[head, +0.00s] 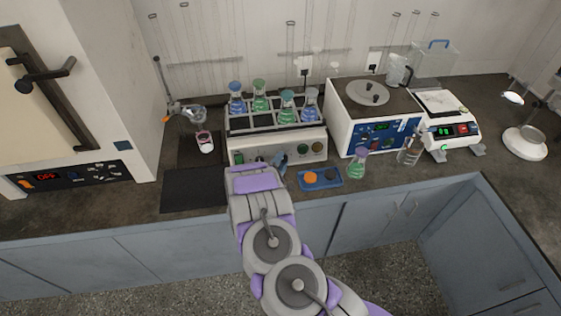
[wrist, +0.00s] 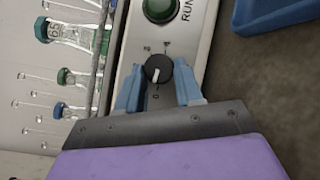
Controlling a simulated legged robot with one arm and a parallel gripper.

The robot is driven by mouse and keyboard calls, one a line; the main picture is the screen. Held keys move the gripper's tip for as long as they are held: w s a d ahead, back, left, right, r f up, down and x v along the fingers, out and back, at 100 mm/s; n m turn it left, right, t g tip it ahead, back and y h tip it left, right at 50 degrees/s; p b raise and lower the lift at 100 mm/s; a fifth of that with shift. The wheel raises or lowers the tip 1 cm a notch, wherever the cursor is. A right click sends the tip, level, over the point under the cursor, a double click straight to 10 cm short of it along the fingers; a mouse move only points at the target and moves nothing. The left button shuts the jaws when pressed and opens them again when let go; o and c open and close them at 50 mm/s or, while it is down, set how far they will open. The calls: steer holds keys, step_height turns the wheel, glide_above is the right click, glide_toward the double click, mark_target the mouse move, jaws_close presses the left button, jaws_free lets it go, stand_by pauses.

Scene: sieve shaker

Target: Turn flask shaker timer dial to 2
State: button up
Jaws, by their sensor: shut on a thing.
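The flask shaker (head: 238,143) stands on the bench against the wall, with several stoppered flasks of blue and green liquid (head: 259,96) in its rack. Its black timer dial (wrist: 158,68) shows in the wrist view on the pale front panel. The dial's white pointer mark points down in that picture, towards the 0 label. Other small labels above the dial are too blurred to read. My gripper (wrist: 159,88) has its blue fingers on both sides of the dial and is shut on it. In the head view my gripper (head: 279,161) is at the shaker's front; the dial is hidden there.
The green RUN button (wrist: 160,8) is close to the dial. A blue tray (head: 322,184) with orange and dark items and a green flask (head: 357,165) stand right of my gripper. A white centrifuge-like device (head: 341,128) is further right. A dark mat (head: 190,196) lies left.

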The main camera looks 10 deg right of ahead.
steer(key=m+g+p, duration=0.1)
steer(key=m+p, duration=0.1)
steer(key=r+m+g+p, duration=0.1)
steer(key=m+g+p, duration=0.1)
steer(key=m, duration=0.1)
steer(key=m+g+p, duration=0.1)
steer(key=p, duration=0.1)
steer(key=m+g+y+p, duration=0.1)
steer(key=m+p, duration=0.1)
steer(key=m+y+p, duration=0.1)
steer(key=p, duration=0.1)
steer(key=shift+d+r+m+g, duration=0.2)
steer(key=shift+r+m+g, duration=0.1)
steer(key=shift+g, duration=0.1)
steer(key=m+y+p, duration=0.1)
steer(key=m+g+y+p, duration=0.1)
steer(key=p, duration=0.1)
steer(key=shift+d+m+p, duration=0.15)
steer(key=shift+m+p, duration=0.15)
steer(key=shift+m, duration=0.1)
steer(key=shift+f+m+g+y+p, duration=0.2)
steer(key=shift+m+g+y+p, duration=0.25)
steer(key=shift+y, duration=0.35)
steer(key=shift+s+f, duration=0.1)
steer(key=shift+f, duration=0.05)
steer(key=o, duration=1)
steer(key=shift+w, duration=0.25)
steer(key=shift+o, duration=0.2)
steer(key=shift+r, duration=0.3)
steer(key=shift+r, duration=0.1)
